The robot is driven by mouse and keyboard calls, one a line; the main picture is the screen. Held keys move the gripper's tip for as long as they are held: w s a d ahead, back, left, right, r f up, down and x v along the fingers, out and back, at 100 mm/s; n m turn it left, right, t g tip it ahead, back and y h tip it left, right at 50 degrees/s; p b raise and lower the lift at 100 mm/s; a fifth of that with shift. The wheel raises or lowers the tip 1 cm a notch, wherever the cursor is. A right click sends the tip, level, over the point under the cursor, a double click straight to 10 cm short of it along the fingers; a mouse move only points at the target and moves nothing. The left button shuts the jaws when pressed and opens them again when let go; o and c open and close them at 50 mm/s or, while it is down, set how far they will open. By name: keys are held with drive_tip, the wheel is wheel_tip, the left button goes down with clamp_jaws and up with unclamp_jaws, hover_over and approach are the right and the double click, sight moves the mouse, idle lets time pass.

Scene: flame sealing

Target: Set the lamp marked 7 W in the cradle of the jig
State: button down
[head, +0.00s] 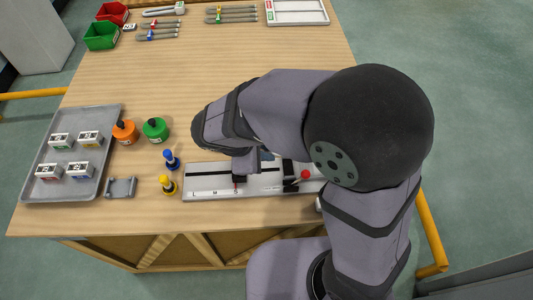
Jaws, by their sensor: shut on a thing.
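The jig (212,193) is a long pale plate near the table's front edge, with a dark slot and the letters L, M and S along its left front. A black block (239,178) stands on it near the S, and another black block (289,172) stands further right by a red knob (305,174). My gripper (265,160) is low over the middle of the jig, mostly hidden by my own arm. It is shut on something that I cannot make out. No 7 W marking is readable, and I cannot tell whether the held thing touches the jig.
Left of the jig stand blue (171,160), yellow (168,185), orange (124,132) and green (155,129) items. A grey tray (115,120) holds several marked boxes. Grey rods (158,37), a white tray (297,18) and red and green bins (101,36) are at the back.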

drive_tip(key=shift+h, duration=0.5)
drive_tip(key=shift+d+f+b, duration=0.15)
drive_tip(key=shift+f+b, duration=0.9)
drive_tip(key=shift+f, duration=0.35)
drive_tip(key=shift+d+f+b, duration=0.1)
drive_tip(key=shift+f+b, duration=0.95)
drive_tip(key=shift+f, duration=0.3)
drive_tip(key=shift+f, duration=0.15)
drive_tip(key=shift+f+b, duration=2.2)
drive_tip(key=shift+f, duration=0.25)
drive_tip(key=c, duration=1.7)
unclamp_jaws()
drive_tip(key=shift+c, duration=0.2)
drive_tip(key=shift+o, duration=0.3)
drive_tip(key=shift+d+f, duration=0.1)
drive_tip(key=shift+s, duration=0.1)
